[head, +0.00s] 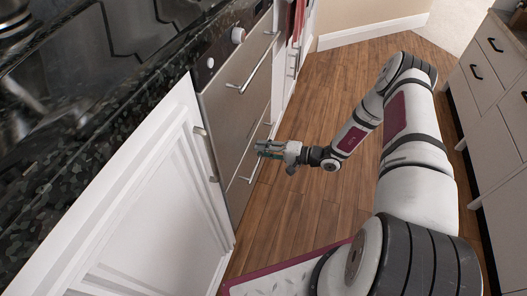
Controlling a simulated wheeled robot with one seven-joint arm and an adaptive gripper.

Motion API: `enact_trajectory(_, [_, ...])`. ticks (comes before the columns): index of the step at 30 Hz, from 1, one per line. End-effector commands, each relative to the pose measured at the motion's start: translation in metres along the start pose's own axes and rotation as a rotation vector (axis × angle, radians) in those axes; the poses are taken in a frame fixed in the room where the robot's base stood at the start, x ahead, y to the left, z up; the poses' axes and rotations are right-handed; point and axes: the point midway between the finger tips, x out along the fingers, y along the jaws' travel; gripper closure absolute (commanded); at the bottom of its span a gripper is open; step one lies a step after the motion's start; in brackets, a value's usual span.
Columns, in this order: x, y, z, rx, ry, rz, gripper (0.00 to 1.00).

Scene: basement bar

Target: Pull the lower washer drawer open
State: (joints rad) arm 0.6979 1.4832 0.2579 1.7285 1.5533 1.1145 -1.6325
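The washer is a grey-fronted appliance set under the dark counter, left of centre in the head view. Its upper drawer (228,106) has a long bar handle (252,68). Its lower drawer (236,149) lies below, with a similar bar handle (237,172) slanting across its front. Both drawers look closed. My gripper (262,148) reaches in from the right, with its fingers pointing left at the lower drawer front, close to the far part of its handle. Whether the fingers touch the handle or are around it, and how far apart they are, is too small to tell.
A white cabinet door (160,200) stands nearer, left of the washer. The dark speckled counter (110,110) runs above. A white drawer cabinet (495,100) with dark handles stands at right. The wooden floor (310,100) between them is clear beyond my arm.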

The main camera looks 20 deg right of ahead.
Motion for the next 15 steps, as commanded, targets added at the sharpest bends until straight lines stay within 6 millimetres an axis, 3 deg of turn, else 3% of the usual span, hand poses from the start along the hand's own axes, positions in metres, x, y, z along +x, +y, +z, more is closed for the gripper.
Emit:
enact_trajectory(8, [0.0015,-0.0004,-0.0001,-0.001,0.000,0.000,0.70])
enact_trajectory(12, [0.0014,-0.0004,0.0000,-0.001,0.000,0.000,1.00])
enact_trajectory(15, [0.0014,-0.0003,0.0000,-0.001,-0.001,0.000,1.00])
